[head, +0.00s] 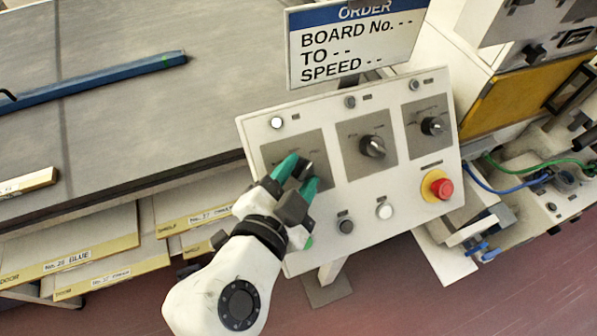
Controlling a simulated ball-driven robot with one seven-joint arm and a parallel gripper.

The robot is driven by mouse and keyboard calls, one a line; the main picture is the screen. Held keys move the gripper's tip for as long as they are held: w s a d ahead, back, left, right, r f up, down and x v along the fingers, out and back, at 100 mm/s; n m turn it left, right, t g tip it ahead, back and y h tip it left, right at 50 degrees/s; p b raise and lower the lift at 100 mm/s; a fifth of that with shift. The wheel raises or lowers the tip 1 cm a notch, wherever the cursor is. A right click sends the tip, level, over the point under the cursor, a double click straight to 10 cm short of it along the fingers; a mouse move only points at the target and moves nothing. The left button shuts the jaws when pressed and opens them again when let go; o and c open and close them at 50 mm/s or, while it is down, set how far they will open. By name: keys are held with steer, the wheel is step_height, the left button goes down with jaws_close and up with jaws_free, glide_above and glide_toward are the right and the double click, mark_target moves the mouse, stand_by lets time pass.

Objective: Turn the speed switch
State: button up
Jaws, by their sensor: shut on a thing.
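A white tilted control panel (342,265) carries three rotary switches on grey plates. My gripper (299,176), with green fingers, is shut on the left switch's black knob (304,167), which is mostly hidden between the fingers. The middle knob (373,146) and the right knob (432,126) are free. The plate labels are too small to read, so I cannot tell which switch is the speed one.
A red emergency button (442,188) on a yellow base sits at the panel's lower right. A white button (384,211) and a dark button (345,226) are near the lower edge. A grey table (130,120) with a blue bar (110,80) lies left. Labelled boards (110,285) are below it.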

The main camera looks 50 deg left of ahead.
steer(key=shift+a+m+g+h+p, duration=0.1)
steer(key=shift+m+g+h+p, duration=0.2)
steer(key=shift+m+h+p, duration=0.45)
steer(key=shift+m, duration=0.25)
steer(key=o, duration=1)
steer(key=shift+o, duration=0.2)
steer(key=shift+b, duration=0.3)
steer(key=b+v, duration=0.1)
steer(key=v, duration=0.9)
steer(key=shift+s+r, duration=0.2)
steer(key=shift+s, duration=0.15)
